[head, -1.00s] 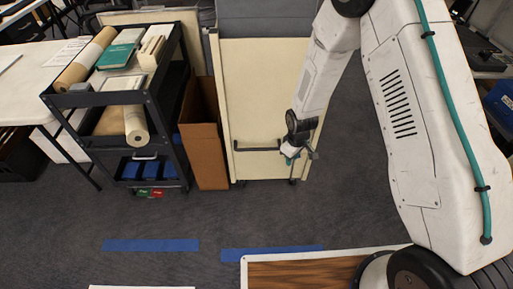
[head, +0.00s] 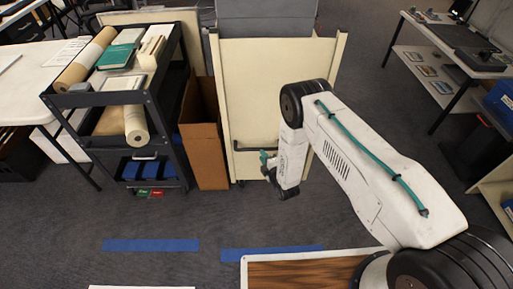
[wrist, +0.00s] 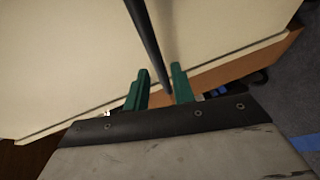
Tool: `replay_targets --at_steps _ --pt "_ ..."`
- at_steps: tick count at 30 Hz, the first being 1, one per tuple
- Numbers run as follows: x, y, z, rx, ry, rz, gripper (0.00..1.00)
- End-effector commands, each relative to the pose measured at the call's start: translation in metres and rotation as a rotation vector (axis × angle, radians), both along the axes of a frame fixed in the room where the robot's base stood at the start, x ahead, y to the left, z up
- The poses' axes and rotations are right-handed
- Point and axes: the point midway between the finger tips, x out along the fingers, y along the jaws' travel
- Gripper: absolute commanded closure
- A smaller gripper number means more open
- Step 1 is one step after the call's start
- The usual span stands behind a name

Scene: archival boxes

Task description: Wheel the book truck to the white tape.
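The book truck (head: 280,85) is a tall cream-panelled cart with a dark horizontal handle (head: 262,149) on its near face and grey boxes on top. My gripper (head: 266,160) is at the handle's right part, its green fingers towards the panel. In the wrist view the dark handle (wrist: 148,40) runs down between the two green fingers (wrist: 162,88), which stand apart with a gap visible, so the gripper looks open around or just before the bar. A white strip (head: 140,287), likely the white tape, shows at the bottom edge of the head view, mostly cut off.
Two blue tape strips (head: 150,245) lie on the grey carpet before the truck. A brown open carton (head: 203,135) stands close on the truck's left, then a black cart (head: 152,100) with books and rolls. A table (head: 470,45) is at right. Floor in front is clear.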

Motion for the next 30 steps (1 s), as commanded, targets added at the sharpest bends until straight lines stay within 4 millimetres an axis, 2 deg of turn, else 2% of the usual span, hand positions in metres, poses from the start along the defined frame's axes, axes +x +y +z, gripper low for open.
replay_targets --at_steps 5,12,18,28,29,30 --pt "0.011 0.005 0.001 -0.028 -0.029 0.008 0.75" --pt "0.046 0.019 -0.006 -0.027 -0.028 0.007 0.75" --pt "0.067 0.028 -0.010 -0.027 -0.027 0.006 0.75" --pt "0.071 0.030 -0.011 -0.027 -0.024 0.006 0.75" --pt "0.071 0.030 -0.011 -0.027 -0.024 0.006 0.78" --pt "0.071 0.030 -0.011 -0.027 -0.024 0.006 0.89"
